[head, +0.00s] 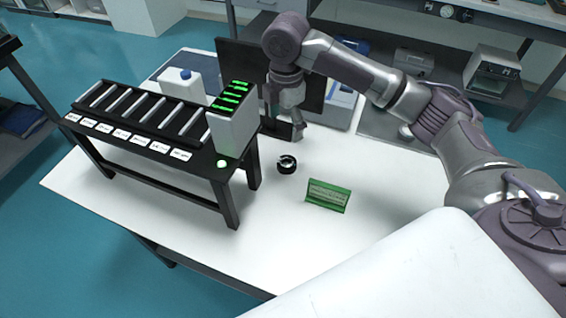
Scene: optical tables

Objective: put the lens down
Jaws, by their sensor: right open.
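The lens (287,164) is a small round piece with a black rim, and it rests on the white table top (300,240). My right gripper (297,132) is just behind the lens in the picture, pointing down near the table. It is open and looks apart from the lens, with nothing seen between its fingers. The fingers are small and partly dark against the black panel behind. My left gripper is not in view.
A black rack (140,118) with several slots and labels stands left of the lens, with a white box (232,130) showing green marks at its right end. A green sign (328,195) stands right of the lens. A dark panel (240,62) rises behind. The front table is clear.

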